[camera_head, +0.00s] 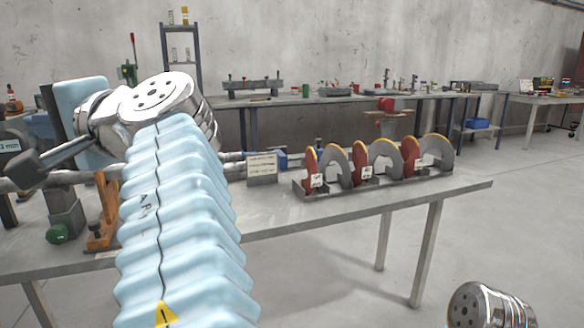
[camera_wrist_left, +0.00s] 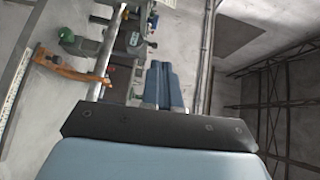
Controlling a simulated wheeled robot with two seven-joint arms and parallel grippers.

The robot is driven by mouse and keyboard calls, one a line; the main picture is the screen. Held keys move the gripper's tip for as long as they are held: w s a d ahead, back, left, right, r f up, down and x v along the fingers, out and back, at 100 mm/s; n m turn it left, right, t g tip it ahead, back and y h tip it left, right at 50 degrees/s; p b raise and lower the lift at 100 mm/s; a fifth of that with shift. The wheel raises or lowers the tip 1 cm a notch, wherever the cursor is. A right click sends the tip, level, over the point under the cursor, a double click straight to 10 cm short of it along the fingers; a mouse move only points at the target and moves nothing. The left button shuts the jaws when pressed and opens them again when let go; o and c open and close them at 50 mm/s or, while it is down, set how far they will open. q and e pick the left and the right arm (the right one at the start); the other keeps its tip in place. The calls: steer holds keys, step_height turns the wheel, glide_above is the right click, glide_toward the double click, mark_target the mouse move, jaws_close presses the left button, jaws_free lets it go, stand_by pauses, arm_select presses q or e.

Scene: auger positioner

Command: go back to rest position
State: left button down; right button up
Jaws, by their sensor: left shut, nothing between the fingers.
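My left arm, in a pale blue ribbed sleeve, rises across the left of the head view to a silver wrist joint. The wrist and a pale blue housing beside it hide the gripper's fingertips there. In the left wrist view my left gripper (camera_wrist_left: 162,66) shows two blue-grey fingers lying together, shut, with nothing between them. It is over the left part of the workbench (camera_head: 335,216), apart from the auger pieces. My right gripper is not in view; only a silver joint of my right arm shows at the bottom right of the head view.
A row of red and grey auger flights (camera_head: 382,160) with yellow edges stands on the bench's right side. A small sign (camera_head: 262,168) is to their left. An orange tool (camera_head: 104,215) stands at the bench's left; it also shows in the left wrist view (camera_wrist_left: 72,70). Open floor lies right.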

arm_select(q)
steer(key=w+a+f+t+h, duration=0.1)
steer(key=w+a+f+h, duration=0.25)
steer(key=a+f, duration=0.35)
steer(key=w+a+f+t+h, duration=0.2)
steer(key=a+f+h, duration=0.2)
steer(key=a+f, duration=0.3)
steer(key=w+d+f+n+h, duration=0.15)
steer(key=w+f+h, duration=0.25)
steer(key=f, duration=0.8)
steer(key=w+d+f+h, duration=0.2)
steer(key=w+f+h, duration=0.25)
steer(key=f, duration=0.75)
steer(key=s+d+f+n+g+h, duration=0.1)
steer(key=d+f+g+h, duration=0.1)
steer(key=d+f, duration=0.75)
steer(key=d+f+n+g+h, duration=0.15)
steer(key=d+f, duration=0.45)
steer(key=f, duration=0.7)
steer(key=s+d+f+g, duration=0.2)
steer(key=s+d+f, duration=0.4)
steer(key=s+f, duration=0.3)
steer(key=s+d+f+g+h, duration=0.1)
steer(key=s+d+f+g, duration=0.1)
steer(key=s+d+f, duration=0.5)
steer(key=s+f, duration=0.1)
steer(key=s, duration=0.3)
steer(key=shift+d+f+n+g, duration=0.3)
steer(key=shift+f+n+g, duration=0.05)
steer(key=shift+n, duration=0.05)
